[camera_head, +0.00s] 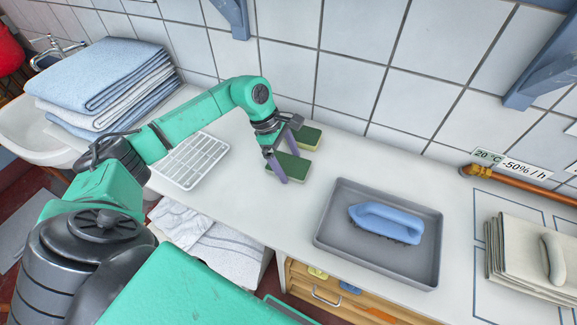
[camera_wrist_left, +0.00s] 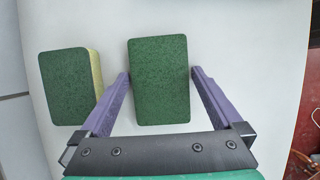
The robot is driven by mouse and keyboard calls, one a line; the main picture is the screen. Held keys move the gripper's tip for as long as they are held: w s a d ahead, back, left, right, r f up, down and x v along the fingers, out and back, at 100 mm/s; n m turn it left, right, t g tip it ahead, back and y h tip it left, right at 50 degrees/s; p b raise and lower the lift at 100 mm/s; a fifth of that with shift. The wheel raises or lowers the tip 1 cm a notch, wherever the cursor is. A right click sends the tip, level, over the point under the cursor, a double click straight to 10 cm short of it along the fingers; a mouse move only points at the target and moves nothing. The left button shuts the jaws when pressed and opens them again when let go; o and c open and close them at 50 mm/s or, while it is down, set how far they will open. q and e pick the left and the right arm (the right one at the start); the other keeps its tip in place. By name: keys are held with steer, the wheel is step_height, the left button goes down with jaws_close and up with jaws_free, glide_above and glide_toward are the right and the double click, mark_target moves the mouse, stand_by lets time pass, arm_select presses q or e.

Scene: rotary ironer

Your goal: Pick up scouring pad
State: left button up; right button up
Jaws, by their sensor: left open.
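Two scouring pads with dark green tops lie on the white counter. The nearer pad (camera_head: 291,166) lies flat under my left gripper (camera_head: 281,163). In the left wrist view this pad (camera_wrist_left: 159,80) sits between the tips of the left gripper (camera_wrist_left: 159,76), with a gap on its right side and little or no gap on its left. The other pad (camera_head: 309,138), with a yellow sponge side, lies behind it near the wall; it also shows in the left wrist view (camera_wrist_left: 68,88), left of the fingers. The left gripper is open. My right gripper is not in view.
A grey tray (camera_head: 328,244) holding a blue-handled brush (camera_head: 387,222) stands to the right. A white rack (camera_head: 190,160) lies to the left, near folded towels (camera_head: 100,75). A tiled wall (camera_head: 345,52) bounds the counter behind.

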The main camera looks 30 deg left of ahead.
arm_select(q)
steer(key=c, duration=1)
steer(key=shift+r, duration=0.15)
steer(key=shift+c, duration=0.2)
step_height(320, 180, up, 10)
steer(key=r+b, duration=0.1)
steer(key=b, duration=0.1)
step_height(320, 180, up, 9)
glide_above(289, 163)
steer(key=shift+s, duration=0.25)
